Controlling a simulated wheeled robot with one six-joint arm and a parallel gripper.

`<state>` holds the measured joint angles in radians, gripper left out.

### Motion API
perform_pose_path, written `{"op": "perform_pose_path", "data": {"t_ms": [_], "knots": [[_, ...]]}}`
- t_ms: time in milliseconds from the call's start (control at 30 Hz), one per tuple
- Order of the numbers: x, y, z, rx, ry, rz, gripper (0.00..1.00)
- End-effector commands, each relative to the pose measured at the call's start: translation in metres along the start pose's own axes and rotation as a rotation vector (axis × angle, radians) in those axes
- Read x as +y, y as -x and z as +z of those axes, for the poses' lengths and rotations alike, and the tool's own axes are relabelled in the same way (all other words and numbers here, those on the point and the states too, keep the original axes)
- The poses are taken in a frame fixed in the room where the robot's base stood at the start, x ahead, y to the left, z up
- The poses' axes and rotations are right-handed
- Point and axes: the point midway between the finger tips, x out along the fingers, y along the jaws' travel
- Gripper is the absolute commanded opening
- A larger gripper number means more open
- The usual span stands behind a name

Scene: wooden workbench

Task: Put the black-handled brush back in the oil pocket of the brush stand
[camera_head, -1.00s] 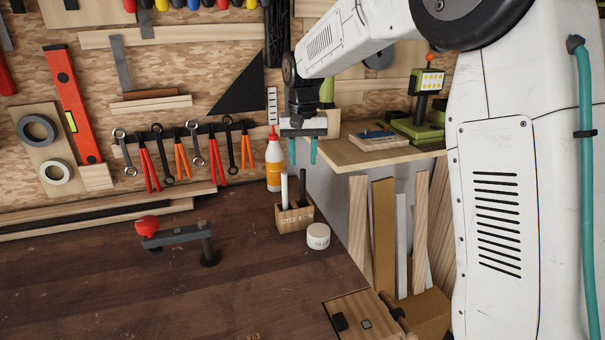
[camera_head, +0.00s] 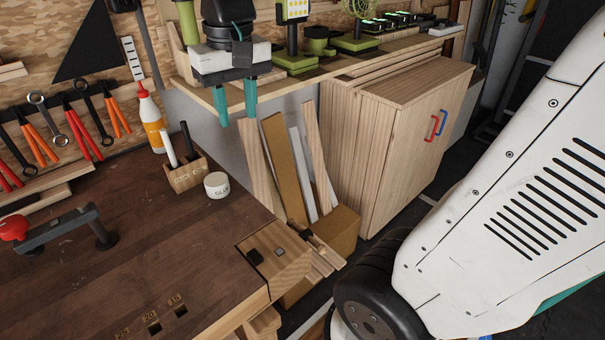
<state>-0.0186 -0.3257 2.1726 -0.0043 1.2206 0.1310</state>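The wooden brush stand (camera_head: 184,178) stands on the workbench near its right edge. A white-handled brush (camera_head: 168,147) stands in its left part, and a black-handled brush (camera_head: 187,138) stands in its right part, leaning a little. The lettering on the stand's front is too small to read, so I cannot tell which pocket is the oil one. My gripper (camera_head: 237,108) hangs above and to the right of the stand in the picture, in front of the shelf. Its two teal fingers point down, wide apart, with nothing between them.
A glue bottle (camera_head: 151,122) stands behind the stand, and a white glue jar (camera_head: 216,185) stands at its right. A red-knobbed clamp (camera_head: 60,230) lies left. A shelf (camera_head: 310,78) with green devices is behind my gripper. The front of the workbench (camera_head: 130,260) is clear.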

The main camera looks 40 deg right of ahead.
Motion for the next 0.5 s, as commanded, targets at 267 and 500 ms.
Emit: {"op": "perform_pose_path", "data": {"t_ms": [267, 500], "knots": [[0.020, -0.026, 0.117, 0.033, 0.075, -0.002, 0.35], [0.024, -0.046, 0.157, 0.041, 0.107, -0.002, 0.35]]}}
